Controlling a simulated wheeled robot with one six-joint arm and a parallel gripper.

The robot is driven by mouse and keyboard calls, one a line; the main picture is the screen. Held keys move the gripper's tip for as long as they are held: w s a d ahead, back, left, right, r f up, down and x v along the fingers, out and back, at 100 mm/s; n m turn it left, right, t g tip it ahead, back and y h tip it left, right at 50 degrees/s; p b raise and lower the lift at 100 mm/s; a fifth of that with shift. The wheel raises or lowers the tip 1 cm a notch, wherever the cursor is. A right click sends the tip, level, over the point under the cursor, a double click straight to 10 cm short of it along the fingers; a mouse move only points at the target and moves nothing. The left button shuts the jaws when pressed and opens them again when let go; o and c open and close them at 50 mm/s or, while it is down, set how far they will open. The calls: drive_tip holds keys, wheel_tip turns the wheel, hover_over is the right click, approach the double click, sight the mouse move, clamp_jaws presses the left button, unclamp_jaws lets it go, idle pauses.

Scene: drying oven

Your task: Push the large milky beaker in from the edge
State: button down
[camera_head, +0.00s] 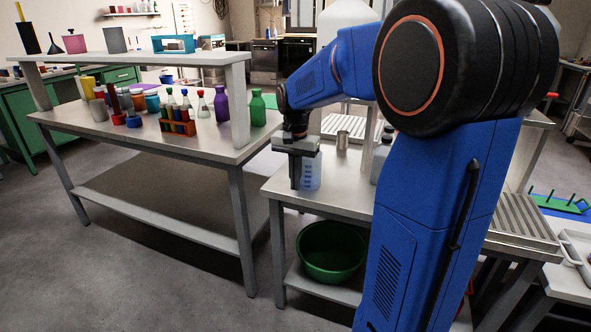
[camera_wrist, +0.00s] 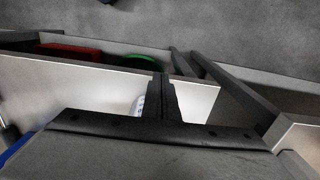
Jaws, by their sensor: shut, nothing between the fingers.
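The large milky beaker (camera_head: 312,172), whitish and translucent with blue markings, stands upright near the left end of the grey-topped bench (camera_head: 345,180). My gripper (camera_head: 296,186) is shut and empty, pointing down. In the camera_head view it overlaps the beaker's left side and hides part of it. In the wrist view a small part of the beaker (camera_wrist: 139,105) shows just left of the shut fingers (camera_wrist: 162,82); the rest is hidden behind my gripper's body. I cannot tell whether the fingers touch the beaker.
A metal cup (camera_head: 342,140) stands behind the beaker. A green basin (camera_head: 331,250) sits on the shelf below. A separate table (camera_head: 200,140) at left carries bottles and a tube rack (camera_head: 178,127). Bench top between beaker and cup looks clear.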

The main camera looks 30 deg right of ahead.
drive_tip(key=f, duration=0.1)
drive_tip(key=d+f, duration=0.1)
drive_tip(key=w+f, duration=0.1)
drive_tip(key=shift+w+d+f, duration=0.1)
drive_tip(key=shift+d, duration=0.2)
drive_tip(key=shift+w+d, duration=0.65)
drive_tip(key=shift+d, duration=0.15)
drive_tip(key=w+d, duration=0.4)
drive_tip(key=d, duration=0.1)
drive_tip(key=w+d, duration=0.3)
drive_tip(key=shift+d, duration=0.25)
drive_tip(key=shift+s, duration=0.1)
